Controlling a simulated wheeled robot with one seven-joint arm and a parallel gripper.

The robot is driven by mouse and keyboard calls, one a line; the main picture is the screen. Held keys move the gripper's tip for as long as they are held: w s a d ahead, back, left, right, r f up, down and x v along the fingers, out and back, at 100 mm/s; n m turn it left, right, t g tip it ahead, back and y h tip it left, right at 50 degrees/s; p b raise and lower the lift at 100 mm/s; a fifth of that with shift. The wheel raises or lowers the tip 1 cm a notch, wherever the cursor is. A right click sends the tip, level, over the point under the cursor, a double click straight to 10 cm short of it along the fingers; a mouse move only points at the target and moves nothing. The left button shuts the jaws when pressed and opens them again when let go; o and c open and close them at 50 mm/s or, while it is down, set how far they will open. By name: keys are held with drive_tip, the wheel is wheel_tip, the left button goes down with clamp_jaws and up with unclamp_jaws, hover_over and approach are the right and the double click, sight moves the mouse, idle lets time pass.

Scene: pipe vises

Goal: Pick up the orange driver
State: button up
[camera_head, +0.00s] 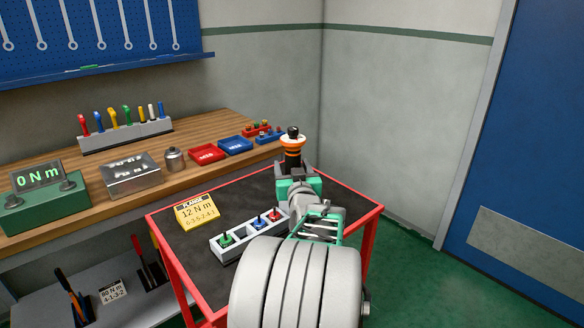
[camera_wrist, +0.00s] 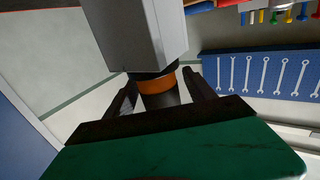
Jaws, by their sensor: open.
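The orange driver (camera_head: 292,141), with a black top, an orange band and a pale collar, stands upright at my gripper (camera_head: 294,176), over the far part of the red-edged cart (camera_head: 172,256). My gripper hides its lower part in the head view. In the wrist view, the driver's orange band (camera_wrist: 158,86) lies between the two dark fingers of my open gripper (camera_wrist: 160,92). A grey block-like body (camera_wrist: 140,35) adjoins the band there. I cannot tell whether the fingers touch the driver.
A yellow card (camera_head: 196,212) and a white holder (camera_head: 222,249) with green, blue and red pegs sit on the cart. Behind, the wooden bench (camera_head: 110,166) carries a rack (camera_head: 120,139) of coloured drivers, small trays and a green torque display (camera_head: 44,212). A blue door (camera_head: 530,130) is right.

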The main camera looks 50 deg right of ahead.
drive_tip(key=shift+w+d, duration=0.2)
drive_tip(key=shift+w, duration=0.05)
clamp_jaws()
idle(0.5)
drive_tip(key=shift+r, duration=0.25)
